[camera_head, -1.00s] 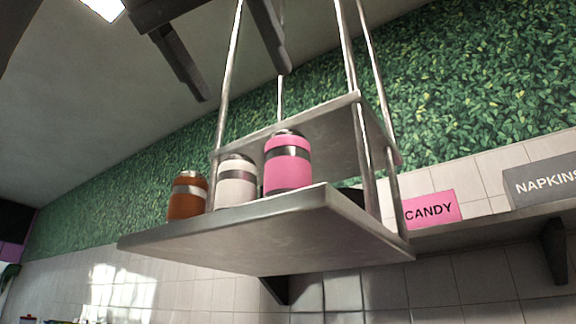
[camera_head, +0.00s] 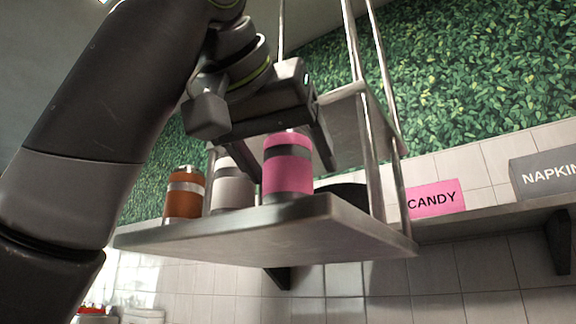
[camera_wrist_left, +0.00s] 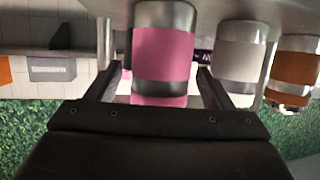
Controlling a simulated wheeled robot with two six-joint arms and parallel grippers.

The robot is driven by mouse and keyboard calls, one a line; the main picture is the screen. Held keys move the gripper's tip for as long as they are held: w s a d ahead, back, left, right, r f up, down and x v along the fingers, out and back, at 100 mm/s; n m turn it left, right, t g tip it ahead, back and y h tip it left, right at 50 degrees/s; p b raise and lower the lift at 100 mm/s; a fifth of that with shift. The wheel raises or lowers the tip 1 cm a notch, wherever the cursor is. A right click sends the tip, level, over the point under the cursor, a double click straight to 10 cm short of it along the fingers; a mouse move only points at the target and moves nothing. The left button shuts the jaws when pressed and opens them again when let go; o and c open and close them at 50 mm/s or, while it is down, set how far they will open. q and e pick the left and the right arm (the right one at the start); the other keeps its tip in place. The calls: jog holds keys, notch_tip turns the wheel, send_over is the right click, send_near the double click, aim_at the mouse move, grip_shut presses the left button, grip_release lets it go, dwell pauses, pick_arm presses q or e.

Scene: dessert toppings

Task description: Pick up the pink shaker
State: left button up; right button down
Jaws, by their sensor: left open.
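The pink shaker (camera_head: 288,170) stands upright at the right end of a row on the hanging metal shelf (camera_head: 270,238). My left gripper (camera_head: 286,163) is open, reaching over the shelf, with one finger on each side of the pink shaker. In the left wrist view, which is upside down, the pink shaker (camera_wrist_left: 163,55) sits between the two dark fingers of my left gripper (camera_wrist_left: 160,82). I cannot tell whether either finger touches it. My right gripper is not in view.
A white shaker (camera_head: 232,190) stands close to the left of the pink one, and an orange-brown shaker (camera_head: 185,196) is beyond it. Metal rods (camera_head: 372,150) hold the shelf. A pink CANDY sign (camera_head: 434,198) and a grey NAPKINS sign (camera_head: 548,174) are at the right.

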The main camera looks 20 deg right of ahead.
pick_arm(q)
jog(key=shift+w+d+f, duration=0.2)
jog(key=shift+w+d, duration=0.15)
jog(key=shift+s+a, duration=0.15)
jog(key=shift+c, duration=1)
jog(key=c, duration=0.9)
jog(key=shift+r, duration=0.1)
